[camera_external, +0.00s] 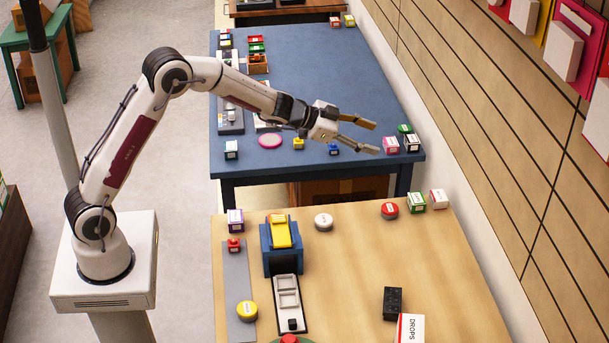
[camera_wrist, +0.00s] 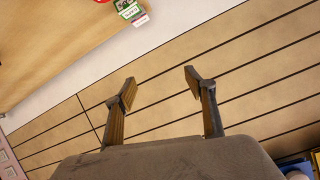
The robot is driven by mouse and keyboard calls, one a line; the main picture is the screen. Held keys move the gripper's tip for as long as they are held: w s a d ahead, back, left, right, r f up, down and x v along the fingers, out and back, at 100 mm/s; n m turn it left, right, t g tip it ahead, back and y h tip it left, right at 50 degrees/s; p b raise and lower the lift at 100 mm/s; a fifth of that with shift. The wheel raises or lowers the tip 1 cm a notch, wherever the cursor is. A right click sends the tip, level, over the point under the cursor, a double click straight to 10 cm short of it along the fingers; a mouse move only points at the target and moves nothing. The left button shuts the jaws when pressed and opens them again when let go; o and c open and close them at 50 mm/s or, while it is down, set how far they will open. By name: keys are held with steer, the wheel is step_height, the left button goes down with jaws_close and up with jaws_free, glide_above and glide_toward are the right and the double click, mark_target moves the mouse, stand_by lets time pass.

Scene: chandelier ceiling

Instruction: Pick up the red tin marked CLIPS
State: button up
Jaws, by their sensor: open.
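A round red tin (camera_external: 389,210) with a pale label stands near the far right of the wooden table; its lettering is too small to read. In the wrist view only a sliver of a red thing (camera_wrist: 104,1) shows at the top edge, probably the same tin. My gripper (camera_external: 376,137) is open and empty, in the air behind the tin in the picture and well apart from it, over the near right of the blue table. In the wrist view the gripper's fingers (camera_wrist: 160,77) are spread, with only the slatted wall behind them.
A green-and-white box (camera_external: 416,202) and a red-and-white box (camera_external: 438,199) stand close to the right of the tin. A white round tin (camera_external: 323,221) is to its left. The slatted wall (camera_external: 520,150) runs along the right. The wooden table's middle (camera_external: 350,265) is clear.

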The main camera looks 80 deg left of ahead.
step_height(320, 180, down, 9)
steer(key=w+m+h, duration=0.1)
steer(key=w+h, duration=0.1)
steer(key=h, duration=0.1)
steer(key=m+h, duration=0.1)
steer(key=h, duration=0.2)
glide_toward(385, 206)
steer(key=w, duration=0.2)
steer(key=shift+w+d+f+g, duration=0.2)
steer(key=shift+w+f+g, duration=0.1)
steer(key=shift+g, duration=0.1)
steer(key=shift+d, duration=0.1)
steer(key=shift+x, duration=1.25)
steer(key=shift+d+x, duration=0.2)
steer(key=shift+x, duration=2.4)
steer(key=shift+s, duration=0.15)
steer(key=c, duration=1.2)
